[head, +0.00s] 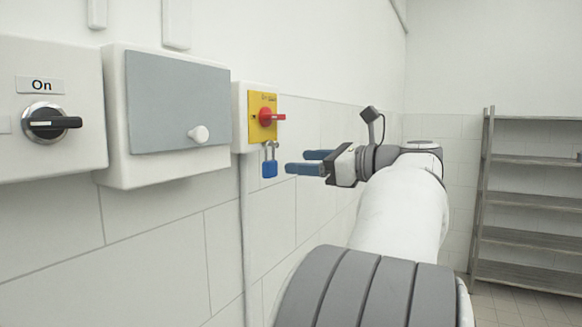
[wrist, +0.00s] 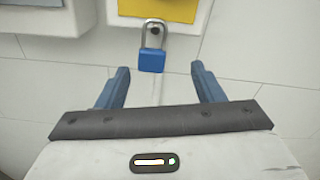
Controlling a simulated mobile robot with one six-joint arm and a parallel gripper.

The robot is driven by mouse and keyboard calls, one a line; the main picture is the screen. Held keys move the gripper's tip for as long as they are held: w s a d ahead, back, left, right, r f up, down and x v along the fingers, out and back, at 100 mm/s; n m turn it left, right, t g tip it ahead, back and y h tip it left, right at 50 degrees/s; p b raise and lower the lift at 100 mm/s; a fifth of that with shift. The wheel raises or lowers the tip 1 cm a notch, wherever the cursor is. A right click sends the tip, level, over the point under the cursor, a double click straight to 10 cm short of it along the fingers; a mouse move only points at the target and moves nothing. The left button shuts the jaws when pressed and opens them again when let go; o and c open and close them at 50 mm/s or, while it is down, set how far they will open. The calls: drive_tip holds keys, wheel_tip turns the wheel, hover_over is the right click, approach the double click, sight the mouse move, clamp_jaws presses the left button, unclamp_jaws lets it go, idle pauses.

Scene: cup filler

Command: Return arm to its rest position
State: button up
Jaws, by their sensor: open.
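My arm reaches forward along the tiled wall in the head view. My gripper (head: 303,162) has two blue fingers pointing left toward the wall, and they are apart with nothing between them. It also shows in the wrist view (wrist: 160,82), open and empty. A blue padlock (head: 269,168) hangs under the yellow switch plate (head: 258,130), which carries a red handle (head: 271,117). In the wrist view the padlock (wrist: 152,58) is beyond the fingertips, between them in the picture, and clear of both. Its shackle looks closed.
On the wall to the left are a grey-lidded box (head: 178,100) with a white knob and a panel with a black rotary switch (head: 50,123) labelled On. A vertical conduit (head: 243,230) runs below the switch box. Metal shelves (head: 530,200) stand at the far right.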

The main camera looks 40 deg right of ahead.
drive_tip(key=w+a+f+n+g+b, duration=0.15)
drive_tip(key=a+f+n+g, duration=0.75)
drive_tip(key=a+f, duration=1.05)
drive_tip(key=s+a+f+n+g+h, duration=0.2)
drive_tip(key=s+f+n, duration=0.4)
drive_tip(key=f+n, duration=0.4)
drive_tip(key=s+a+f+n+g+h+b, duration=0.1)
drive_tip(key=s+a+f+n+h, duration=0.3)
drive_tip(key=f+n, duration=0.6)
drive_tip(key=s+a+f, duration=0.1)
drive_tip(key=s+a, duration=0.1)
drive_tip(key=a, duration=0.1)
drive_tip(key=shift+s+f+g+h+b, duration=0.15)
drive_tip(key=shift+s+g+h+b, duration=0.15)
drive_tip(key=shift+s+g, duration=0.1)
